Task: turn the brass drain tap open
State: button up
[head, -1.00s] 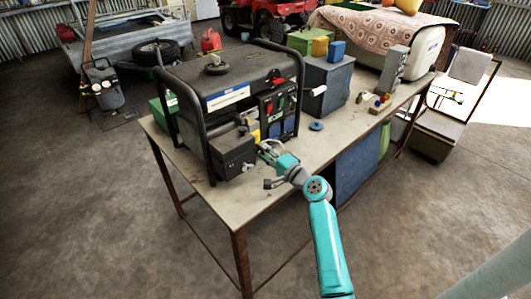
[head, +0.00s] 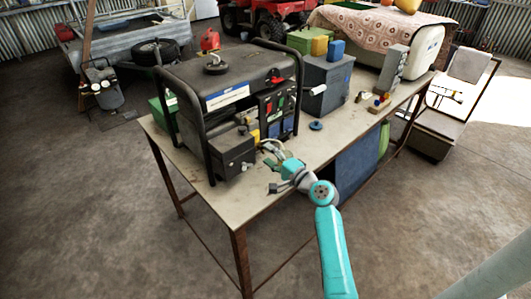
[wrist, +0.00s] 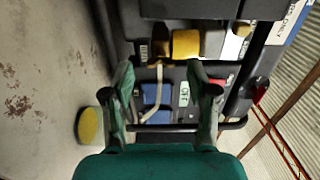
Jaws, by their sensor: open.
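The black generator (head: 225,100) stands on the bench, its front panel facing my arm. My gripper (head: 272,152) is open and empty, just off the lower part of that panel. In the wrist view my gripper (wrist: 163,80) has its two fingers spread, with a thin cream curved strip (wrist: 158,92) showing between them. A yellow block (wrist: 186,43) and a small tan knob (wrist: 241,28) lie beyond the fingertips on the generator. I cannot tell for certain which part is the brass drain tap. A blue part and an OFF label show behind the fingers.
Small brass-coloured and red fittings (head: 379,103) lie further right. A yellow oval piece (wrist: 90,126) is left of my fingers.

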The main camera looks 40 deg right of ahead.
jog(key=s, duration=0.9)
jog(key=shift+s+d, duration=0.15)
jog(key=shift+s, duration=0.1)
jog(key=s+a+f+n+g+h, duration=0.3)
jog(key=s+a+f+n+g, duration=0.1)
jog(key=s+a+f, duration=1.15)
jog(key=s+a+r+n, duration=0.3)
jog(key=s+n, duration=0.1)
jog(key=s, duration=0.3)
jog(key=s+a+r+n+y, duration=0.1)
jog(key=s+a+r+n, duration=0.3)
jog(key=s, duration=0.3)
jog(key=s+a+r+n+y, duration=0.1)
jog(key=s+a+r+n, duration=0.3)
jog(key=s, duration=0.4)
jog(key=shift+n+t, duration=0.4)
jog(key=shift+n, duration=0.3)
